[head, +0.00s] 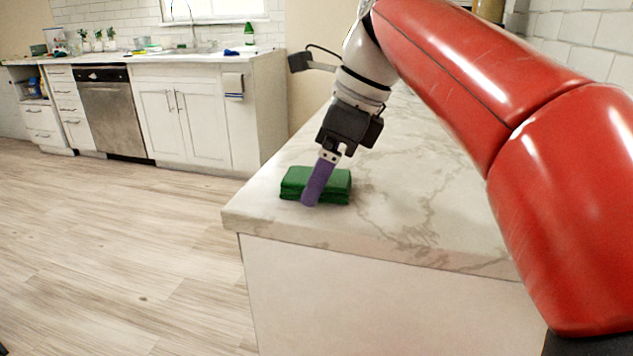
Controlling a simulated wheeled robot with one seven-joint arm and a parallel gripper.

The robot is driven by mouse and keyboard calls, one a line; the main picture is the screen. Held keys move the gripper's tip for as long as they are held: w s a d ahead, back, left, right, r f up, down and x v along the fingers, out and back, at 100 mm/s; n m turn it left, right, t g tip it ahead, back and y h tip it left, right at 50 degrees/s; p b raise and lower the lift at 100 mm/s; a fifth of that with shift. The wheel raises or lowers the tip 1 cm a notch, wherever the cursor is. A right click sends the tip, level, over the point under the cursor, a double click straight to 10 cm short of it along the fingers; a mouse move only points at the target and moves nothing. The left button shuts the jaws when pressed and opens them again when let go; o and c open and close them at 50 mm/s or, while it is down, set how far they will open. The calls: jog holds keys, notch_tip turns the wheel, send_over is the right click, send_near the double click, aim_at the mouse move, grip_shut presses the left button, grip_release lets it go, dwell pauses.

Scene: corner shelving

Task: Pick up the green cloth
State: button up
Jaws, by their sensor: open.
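The green cloth (335,188) lies folded in a thick stack on the marble counter (400,220), near its front left corner. My gripper (313,193) points down over the cloth. One purple finger shows in front of the cloth's near side and hides part of it. The other finger is hidden, behind the near finger or the cloth. The jaws are open. I cannot tell whether the finger touches the cloth.
The counter is bare around the cloth, with its left and front edges close by. A white tiled wall (585,45) stands at the back right. Across the wooden floor (120,230) are white cabinets (195,125), a dishwasher (110,115) and a sink counter with small items.

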jog(key=shift+a+f, duration=0.1)
jog(key=shift+f, duration=0.1)
jog(key=shift+f, duration=0.1)
jog(key=c, duration=1.1)
notch_tip(320, 180, up, 10)
jog(key=shift+r, duration=0.1)
dwell(0.5)
jog(key=o, duration=0.3)
jog(key=shift+c, duration=0.8)
